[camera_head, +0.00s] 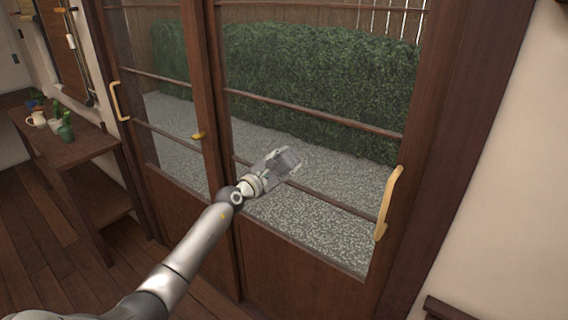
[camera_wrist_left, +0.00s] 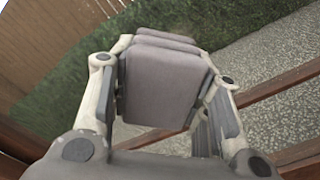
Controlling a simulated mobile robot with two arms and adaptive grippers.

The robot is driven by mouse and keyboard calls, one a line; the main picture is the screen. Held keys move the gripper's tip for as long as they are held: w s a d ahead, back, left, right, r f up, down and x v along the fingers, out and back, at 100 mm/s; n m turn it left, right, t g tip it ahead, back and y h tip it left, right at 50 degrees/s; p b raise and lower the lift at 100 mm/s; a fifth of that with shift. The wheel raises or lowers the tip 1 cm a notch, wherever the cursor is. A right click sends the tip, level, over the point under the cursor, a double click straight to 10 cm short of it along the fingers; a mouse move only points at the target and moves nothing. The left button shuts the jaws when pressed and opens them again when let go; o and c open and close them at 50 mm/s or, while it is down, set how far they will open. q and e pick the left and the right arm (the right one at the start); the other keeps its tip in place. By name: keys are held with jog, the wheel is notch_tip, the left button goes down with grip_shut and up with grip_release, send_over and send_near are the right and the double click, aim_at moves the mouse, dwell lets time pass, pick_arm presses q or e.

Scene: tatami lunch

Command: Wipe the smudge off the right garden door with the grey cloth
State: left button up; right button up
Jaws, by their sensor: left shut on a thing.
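The right garden door (camera_head: 320,252) has a dark wooden frame, glass panes with thin crossbars, and a pale wooden handle (camera_head: 388,203) on its right side. My left gripper (camera_head: 279,163) is in front of its glass, near the middle crossbar. It is shut on the grey cloth (camera_head: 289,160), a folded pad that fills the space between the fingers in the left wrist view (camera_wrist_left: 162,88). I cannot tell whether the cloth touches the glass. No smudge can be made out on the pane. My right gripper is not in view.
The left garden door (camera_head: 180,200) stands beside it, with its own pale handle (camera_head: 119,101) and a small brass latch (camera_head: 198,136) at the meeting stile. A wooden bench (camera_head: 62,150) with a white jug (camera_head: 37,119) and small plants stands at the left. Hedge and gravel lie behind the glass.

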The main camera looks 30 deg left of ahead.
aim_at(290, 168)
pick_arm(q)
jog(key=shift+s+d+r+p, duration=0.1)
jog(key=shift+d+r+p, duration=0.05)
jog(key=shift+d+p, duration=0.6)
jog(key=shift+s+d+r+p, duration=0.1)
jog(key=shift+d+p, duration=0.5)
jog(key=shift+p, duration=0.1)
jog(key=shift+d+p, duration=0.3)
jog(key=shift+d, duration=0.05)
jog(key=shift+d+f, duration=0.1)
jog(key=shift+d, duration=0.15)
jog(key=shift+f, duration=0.1)
jog(key=shift+w+a+f+b, duration=0.15)
jog(key=shift+a+b, duration=0.45)
jog(key=shift+b, duration=0.1)
jog(key=shift+a+b, duration=0.75)
jog(key=shift+a, duration=0.05)
jog(key=shift+w+a+r+b, duration=0.1)
jog(key=shift+a+r+b, duration=0.15)
jog(key=shift+a+b, duration=0.3)
jog(key=shift+a+r, duration=0.1)
